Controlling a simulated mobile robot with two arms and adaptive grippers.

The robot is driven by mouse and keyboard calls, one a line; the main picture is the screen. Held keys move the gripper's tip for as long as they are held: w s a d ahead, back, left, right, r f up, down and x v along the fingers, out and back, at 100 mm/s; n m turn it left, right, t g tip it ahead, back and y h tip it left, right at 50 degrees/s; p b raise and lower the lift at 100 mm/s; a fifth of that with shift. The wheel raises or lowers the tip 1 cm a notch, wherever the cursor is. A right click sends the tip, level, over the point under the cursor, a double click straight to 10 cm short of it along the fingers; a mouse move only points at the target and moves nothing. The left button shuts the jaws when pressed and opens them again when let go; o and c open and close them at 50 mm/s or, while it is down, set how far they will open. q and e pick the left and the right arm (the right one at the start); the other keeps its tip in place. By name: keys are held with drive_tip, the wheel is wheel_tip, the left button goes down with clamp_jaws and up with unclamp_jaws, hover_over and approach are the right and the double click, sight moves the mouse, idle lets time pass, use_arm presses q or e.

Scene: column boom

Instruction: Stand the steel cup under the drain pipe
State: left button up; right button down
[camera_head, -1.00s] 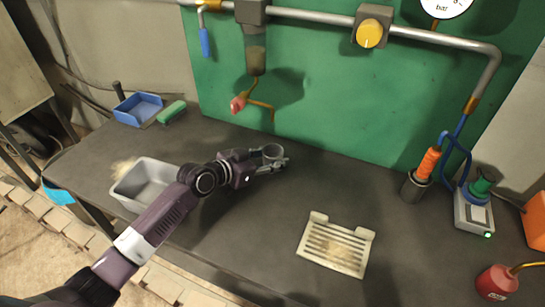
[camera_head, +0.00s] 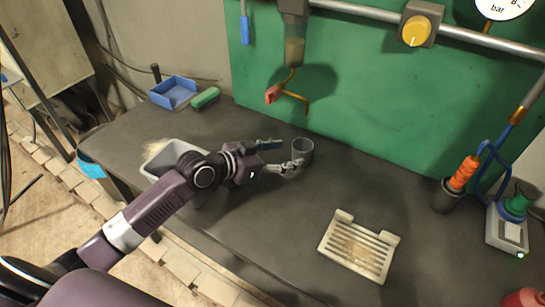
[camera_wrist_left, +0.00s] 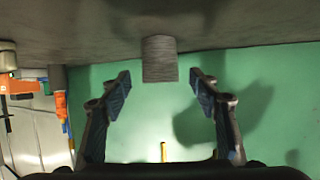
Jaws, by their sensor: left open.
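The steel cup (camera_head: 302,150) stands upright on the dark bench, close to the green panel. The drain pipe (camera_head: 294,96) is a thin brass pipe with a red handle, and its end hangs above the cup in the head view. I cannot tell whether it is exactly overhead. My left gripper (camera_head: 281,155) is open and empty just left of the cup, its fingers apart from it. The left wrist view shows the cup (camera_wrist_left: 160,58) beyond and between the open fingertips (camera_wrist_left: 160,82), and the brass pipe (camera_wrist_left: 163,152) against green. My right gripper is out of view.
A slotted cream plate (camera_head: 358,247) lies at the front of the bench. A grey bin (camera_head: 160,163) sits behind my left arm. An orange-handled tool (camera_head: 464,172) stands at right.

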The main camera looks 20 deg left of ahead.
use_arm(q)
drive_tip(key=v, duration=0.5)
idle(0.4)
